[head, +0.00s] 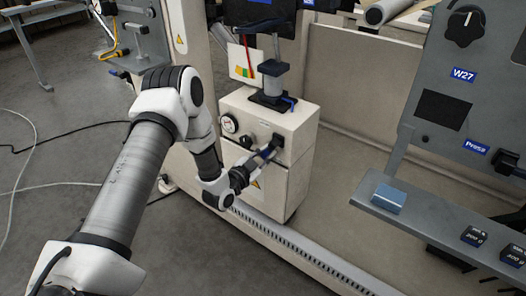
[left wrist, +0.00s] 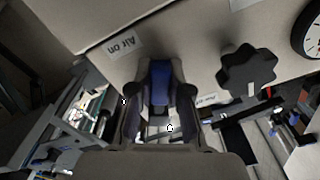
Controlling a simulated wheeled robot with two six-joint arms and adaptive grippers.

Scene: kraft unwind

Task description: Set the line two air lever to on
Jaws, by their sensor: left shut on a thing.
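The blue air lever (head: 267,152) sits on the front of a beige cabinet (head: 258,110), below a black fitting. My left gripper (head: 256,160) reaches it from the left and is shut on it. In the left wrist view the lever (left wrist: 160,82) stands between the two dark fingers of my left gripper (left wrist: 159,108). A label reading "Air on" (left wrist: 123,46) is on the panel left of the lever there. Another small label beside the lever is too small to read. My right gripper is in neither view.
A pressure gauge (head: 229,123) and a black star knob (left wrist: 249,70) are on the same cabinet. Cables lie on the floor at left.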

